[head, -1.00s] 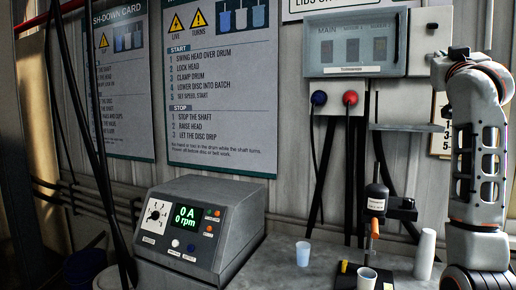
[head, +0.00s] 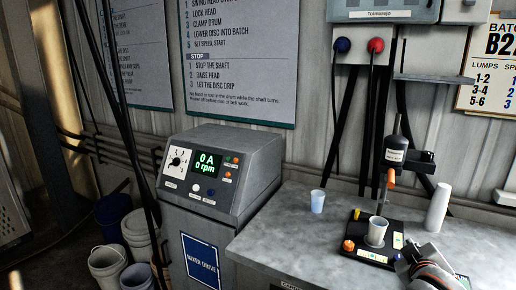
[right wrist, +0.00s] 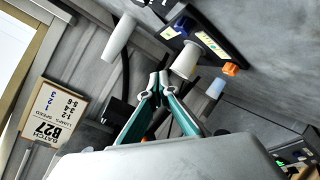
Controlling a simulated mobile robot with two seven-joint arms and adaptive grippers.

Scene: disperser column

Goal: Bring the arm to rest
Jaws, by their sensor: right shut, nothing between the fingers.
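My right gripper (right wrist: 158,82) is shut and empty in the right wrist view, its two fingertips together. In the head view part of my right arm shows at the lower right, by the front edge of the bench (head: 285,242). A black stand (head: 394,160) with a base plate carries a white cup (head: 377,231); the cup also shows in the right wrist view (right wrist: 187,64). The gripper looks apart from both. My left gripper is not in view.
A pale blue cup (head: 317,201) and a stack of white cups (head: 437,208) stand on the bench. The mixer drive console (head: 222,170), reading 0 A and 0 rpm, is to the left. Buckets (head: 108,264) stand on the floor. The bench between console and stand is mostly clear.

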